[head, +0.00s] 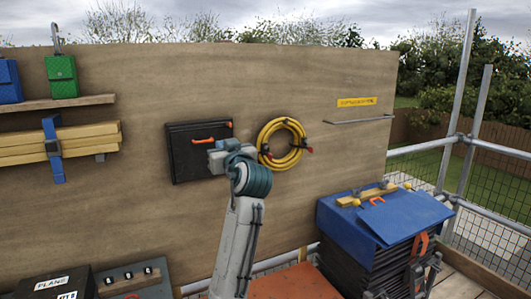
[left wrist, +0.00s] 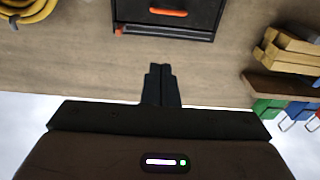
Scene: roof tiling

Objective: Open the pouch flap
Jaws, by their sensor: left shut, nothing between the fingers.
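A green pouch (head: 61,80) and a blue pouch (head: 9,82) stand side by side on a wooden shelf at the far left in the head view. In the left wrist view the green pouch (left wrist: 268,108) and the blue one (left wrist: 300,109) appear upside down at the right edge. I cannot make out an open flap on either. My left gripper (head: 216,156) is shut and empty, in front of the board by a black case with an orange handle, well to the right of the pouches. Its closed fingers (left wrist: 160,72) show in the wrist view. My right gripper is not in view.
The black case (head: 184,167) and a coiled yellow hose (head: 266,133) are on the wooden board. Strapped timber (head: 85,142) sits below the shelf (head: 85,102). A stack under a blue sheet (head: 345,215) stands right, beside scaffold rails.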

